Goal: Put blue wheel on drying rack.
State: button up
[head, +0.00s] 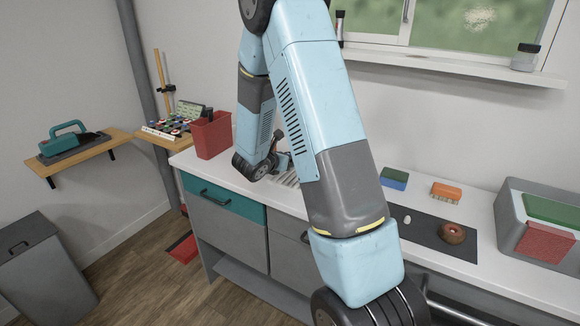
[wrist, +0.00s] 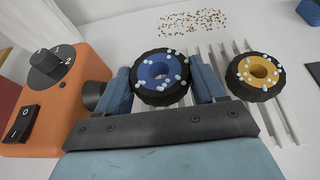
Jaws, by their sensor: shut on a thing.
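In the wrist view, the blue wheel (wrist: 159,74), a black tyre with a blue hub dotted with white drops, sits between the two fingers of my gripper (wrist: 164,82). My gripper is shut on it. Pale slats of the drying rack (wrist: 284,120) show behind and to the right of the wheel. I cannot tell whether the wheel touches them. A similar wheel with a yellow hub (wrist: 256,72) is on the slats to the right. In the head view, the rack (head: 290,181) shows partly behind my arm; the blue wheel cannot be made out there.
An orange box with a knob and switch (wrist: 52,95) stands close left of my gripper. Brown specks (wrist: 190,22) lie on the white surface beyond. A red bin (head: 212,136) stands at the counter's left; a dark mat (head: 428,232) with a doughnut-like ring (head: 452,234) lies right.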

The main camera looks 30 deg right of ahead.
aim_at(287, 173)
jog(key=shift+f, duration=1.5)
jog(key=shift+s+f, duration=0.1)
jog(key=shift+f, duration=0.3)
